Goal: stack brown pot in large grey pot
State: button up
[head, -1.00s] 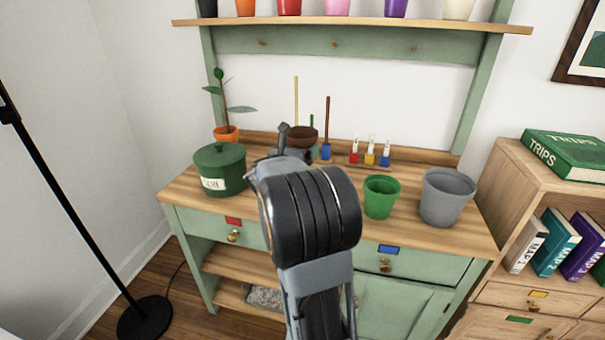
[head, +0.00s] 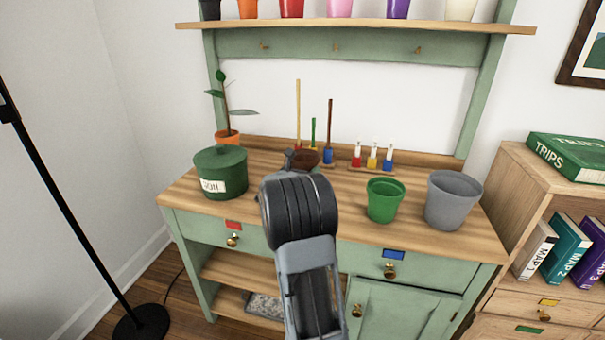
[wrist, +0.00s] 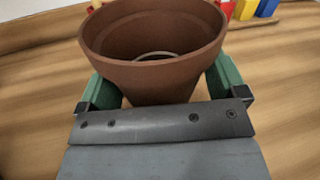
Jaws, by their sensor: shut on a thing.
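The brown pot (wrist: 155,45) is upright between the two green fingers of my gripper (wrist: 163,85) in the wrist view. The gripper is shut on it, with one finger at each side. In the head view the brown pot (head: 307,158) is mostly hidden behind my wrist, near the back of the bench. I cannot tell whether its base touches the wood. The large grey pot (head: 452,200) stands upright at the right end of the bench, well to the right of my gripper. Its inside is only partly visible.
A smaller green pot (head: 385,200) stands between my arm and the grey pot. A lidded green soil pot (head: 221,172) and a potted plant (head: 228,136) are at left. Brushes and small coloured bottles (head: 372,158) line the back. A shelf (head: 360,24) hangs above.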

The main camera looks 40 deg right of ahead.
jog(key=shift+f, duration=0.15)
jog(key=o, duration=0.6)
